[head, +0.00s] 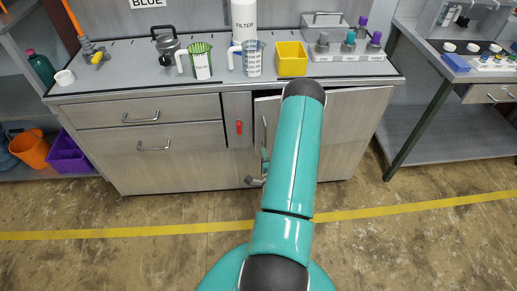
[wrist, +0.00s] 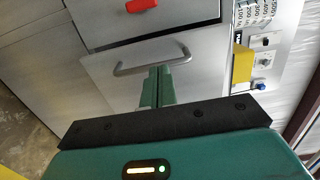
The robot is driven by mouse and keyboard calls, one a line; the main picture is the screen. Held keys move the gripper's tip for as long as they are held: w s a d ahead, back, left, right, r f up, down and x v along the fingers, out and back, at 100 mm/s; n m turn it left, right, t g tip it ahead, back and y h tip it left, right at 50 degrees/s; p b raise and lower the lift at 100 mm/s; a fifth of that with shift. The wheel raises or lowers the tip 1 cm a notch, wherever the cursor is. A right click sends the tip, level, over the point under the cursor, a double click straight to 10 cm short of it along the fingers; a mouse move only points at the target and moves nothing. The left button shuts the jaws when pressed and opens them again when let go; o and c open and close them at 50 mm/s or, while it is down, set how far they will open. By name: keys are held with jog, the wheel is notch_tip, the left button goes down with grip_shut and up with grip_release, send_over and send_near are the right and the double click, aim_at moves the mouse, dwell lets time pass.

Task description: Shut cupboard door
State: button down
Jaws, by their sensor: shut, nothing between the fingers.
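The cupboard door (head: 272,108) is a grey panel under the counter, right of a narrow panel with a red handle (head: 239,127). My arm covers much of it in the head view. A dark line shows along its upper edge; I cannot tell how far it stands open. Its grey bar handle (wrist: 122,70) shows in the wrist view. My gripper (wrist: 160,72) has green fingers, shut and empty, with the tips overlapping the middle of the handle. I cannot tell whether they touch it. In the head view my gripper is mostly hidden behind my arm.
Drawers (head: 150,112) are at the left, another table (head: 455,70) at the right. The floor in front is clear.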

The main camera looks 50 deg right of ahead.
aim_at(258, 127)
jog(key=x, duration=1.1)
jog(key=shift+d, duration=0.45)
